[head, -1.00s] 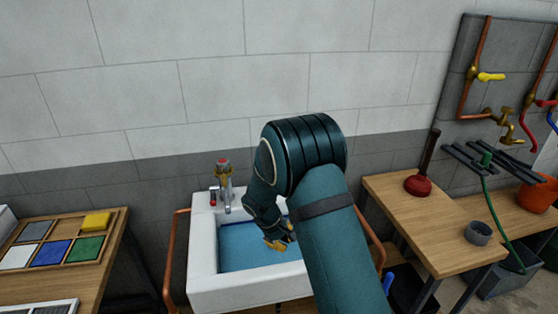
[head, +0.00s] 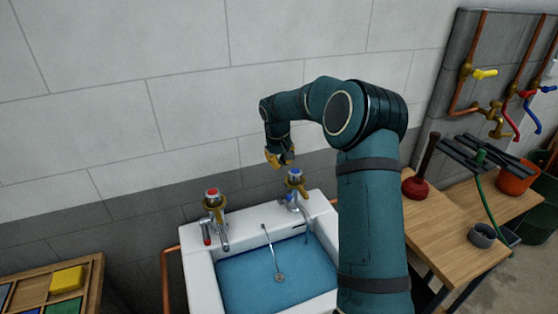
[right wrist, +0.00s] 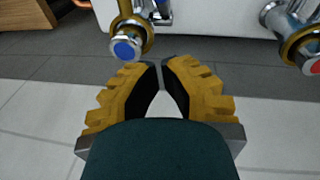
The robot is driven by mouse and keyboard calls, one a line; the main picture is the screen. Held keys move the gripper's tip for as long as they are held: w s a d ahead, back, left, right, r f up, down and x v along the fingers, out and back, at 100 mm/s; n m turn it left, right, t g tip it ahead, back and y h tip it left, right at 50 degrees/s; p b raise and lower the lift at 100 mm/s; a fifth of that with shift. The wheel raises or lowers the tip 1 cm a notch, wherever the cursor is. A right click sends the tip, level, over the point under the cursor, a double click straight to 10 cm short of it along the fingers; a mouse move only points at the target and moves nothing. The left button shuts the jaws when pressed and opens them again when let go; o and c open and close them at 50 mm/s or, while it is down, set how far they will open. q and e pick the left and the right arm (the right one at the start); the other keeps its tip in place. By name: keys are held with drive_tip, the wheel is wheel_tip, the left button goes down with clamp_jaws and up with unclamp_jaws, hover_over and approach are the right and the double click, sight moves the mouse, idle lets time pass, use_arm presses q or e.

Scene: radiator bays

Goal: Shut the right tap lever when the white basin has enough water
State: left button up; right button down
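The white basin (head: 203,280) holds a wide pool of blue water (head: 262,288). A plug on a chain (head: 270,247) shows in it. The right tap (head: 295,182) has a blue cap; its blue lever (head: 285,198) points left. Whether water runs from its spout is too small to tell. The left tap (head: 213,203) has a red cap. My right gripper (head: 281,158) is above and behind the right tap, apart from it. In the right wrist view its yellow fingers (right wrist: 160,66) meet at the tips, empty, below the blue cap (right wrist: 125,48). My left gripper is not in view.
A copper rail (head: 166,285) runs beside the basin. The grey wall is close behind the taps. A wooden bench (head: 427,232) with a red plunger (head: 415,187) and a grey ring (head: 482,235) stands to the right. A sorting tray (head: 92,275) is at lower left.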

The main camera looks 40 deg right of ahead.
hover_over(287, 186)
drive_tip(key=a, duration=0.2)
drive_tip(key=f, duration=0.7)
drive_tip(key=shift+w, duration=0.2)
drive_tip(key=shift+s+f, duration=0.75)
drive_tip(key=shift+f, duration=0.1)
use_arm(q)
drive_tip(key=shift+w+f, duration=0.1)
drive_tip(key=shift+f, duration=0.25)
use_arm(e)
drive_tip(key=shift+s+f, duration=0.45)
drive_tip(key=shift+f, duration=0.1)
use_arm(q)
drive_tip(key=shift+b, duration=0.3)
